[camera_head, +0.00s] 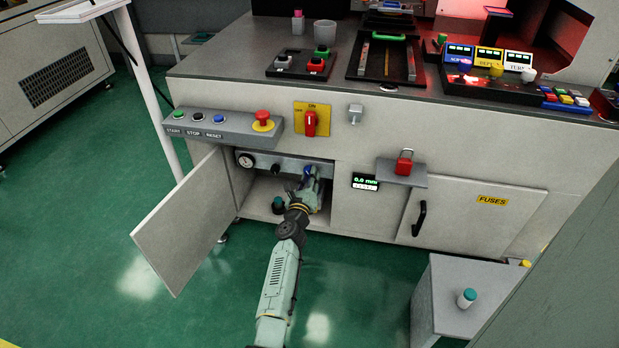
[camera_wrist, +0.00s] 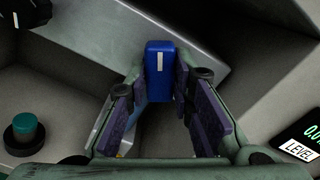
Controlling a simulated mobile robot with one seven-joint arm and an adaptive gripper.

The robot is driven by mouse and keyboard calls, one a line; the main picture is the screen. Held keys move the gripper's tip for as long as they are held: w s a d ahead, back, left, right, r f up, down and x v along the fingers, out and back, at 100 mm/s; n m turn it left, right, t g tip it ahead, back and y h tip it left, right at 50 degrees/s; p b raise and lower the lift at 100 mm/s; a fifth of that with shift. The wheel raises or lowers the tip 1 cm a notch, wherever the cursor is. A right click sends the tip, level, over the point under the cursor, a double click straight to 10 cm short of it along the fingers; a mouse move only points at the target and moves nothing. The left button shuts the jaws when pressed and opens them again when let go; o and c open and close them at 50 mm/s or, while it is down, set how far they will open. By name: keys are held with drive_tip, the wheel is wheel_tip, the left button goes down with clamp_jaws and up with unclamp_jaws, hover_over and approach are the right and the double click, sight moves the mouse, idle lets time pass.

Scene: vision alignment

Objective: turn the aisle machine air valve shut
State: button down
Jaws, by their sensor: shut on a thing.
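The air valve handle is a blue block with a white mark; in the wrist view the blue handle (camera_wrist: 160,72) stands between the tips of my gripper (camera_wrist: 158,95). The purple-padded fingers close on its two sides. In the head view my gripper (camera_head: 309,183) reaches into the open cabinet below the machine, and only a bit of the blue handle (camera_head: 307,170) shows behind it. The handle sits at a grey metal panel (camera_wrist: 150,40), which also shows in the head view (camera_head: 268,162). The handle's lower part is hidden by the fingers.
The cabinet door (camera_head: 185,220) hangs open on the left of my arm. A round gauge (camera_head: 245,160) and a black knob (camera_head: 276,169) sit left of the handle. A teal-topped knob (camera_wrist: 25,128) stands low in the cabinet. A display (camera_head: 365,181) is to the right.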

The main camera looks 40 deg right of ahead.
drive_tip(key=n+p, duration=0.1)
drive_tip(key=n, duration=1.1)
drive_tip(key=shift+w+r, duration=0.1)
drive_tip(key=shift+r, duration=0.05)
idle(0.6)
drive_tip(key=c, duration=1.4)
unclamp_jaws()
